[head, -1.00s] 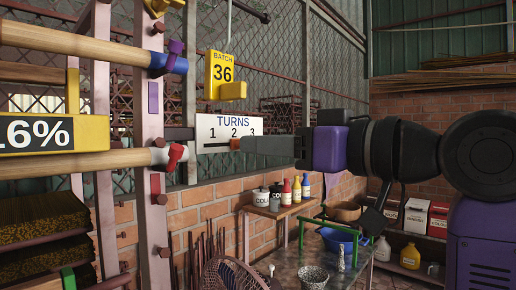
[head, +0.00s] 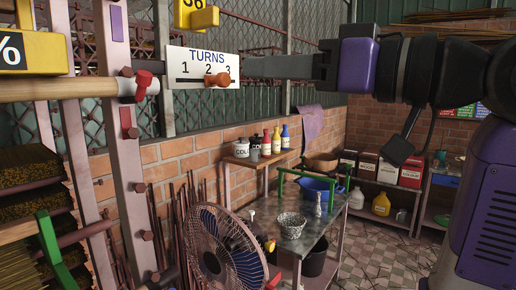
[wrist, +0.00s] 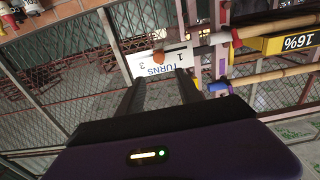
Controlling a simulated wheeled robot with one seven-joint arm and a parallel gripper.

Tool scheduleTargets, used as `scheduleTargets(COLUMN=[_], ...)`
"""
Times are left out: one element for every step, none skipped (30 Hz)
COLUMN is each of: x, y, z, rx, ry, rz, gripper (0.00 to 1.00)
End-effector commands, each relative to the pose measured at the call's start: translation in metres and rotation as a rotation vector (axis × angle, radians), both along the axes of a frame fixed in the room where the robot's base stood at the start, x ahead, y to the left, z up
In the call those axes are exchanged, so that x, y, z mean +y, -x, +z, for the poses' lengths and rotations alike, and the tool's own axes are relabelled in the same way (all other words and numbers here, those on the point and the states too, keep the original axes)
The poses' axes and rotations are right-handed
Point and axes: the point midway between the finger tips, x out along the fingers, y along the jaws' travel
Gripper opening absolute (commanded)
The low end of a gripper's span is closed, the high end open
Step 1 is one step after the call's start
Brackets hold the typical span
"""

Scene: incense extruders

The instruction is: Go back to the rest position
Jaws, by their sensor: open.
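The white TURNS sign (head: 188,56) with the numbers 1, 2 and 3 hangs on the frame at upper left. Its orange knob (head: 216,81) sits on the slot, appearing between 2 and 3 in the head view. My gripper (head: 244,68) points left toward the sign's right edge. In the wrist view, my gripper (wrist: 160,82) has its two fingers apart with nothing between them. The orange knob (wrist: 158,58) appears beyond the fingertips, in front of the sign (wrist: 152,70).
A wooden roller (head: 65,89) and pink posts (head: 118,150) stand at left. Below are a purple fan (head: 226,245), a metal table (head: 262,205) with a wire basket (head: 291,224), and a shelf with bottles (head: 276,140). Checkered floor (head: 375,245) is open at lower right.

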Motion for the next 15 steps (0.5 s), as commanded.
scheduleTargets(x=[-0.002,-0.003,-0.006,-0.009,-0.012,-0.017,-0.021,-0.025,-0.032,-0.037,-0.041,-0.047,-0.052,-0.056,-0.062], y=[-0.001,-0.002,-0.002,-0.002,-0.001,-0.003,-0.005,-0.007,-0.010,-0.013,-0.016,-0.020,-0.022,-0.025,-0.029], z=[0.008,0.015,0.025,0.033,0.041,0.048,0.050,0.051,0.050,0.048,0.045,0.039,0.035,0.029,0.021], rx=[-0.022,-0.041,-0.070,-0.095,-0.122,-0.150,-0.168,-0.184,-0.200,-0.212,-0.220,-0.230,-0.236,-0.242,-0.248], ry=[-0.026,-0.045,-0.073,-0.096,-0.120,-0.153,-0.177,-0.202,-0.235,-0.259,-0.279,-0.303,-0.321,-0.338,-0.360], rz=[-0.010,-0.017,-0.031,-0.043,-0.056,-0.076,-0.092,-0.107,-0.131,-0.148,-0.165,-0.187,-0.204,-0.221,-0.244], gripper=[0.42,0.42,0.42,0.42,0.42,0.42,0.42,0.42,0.42,0.42,0.42,0.42,0.42,0.42,0.42])
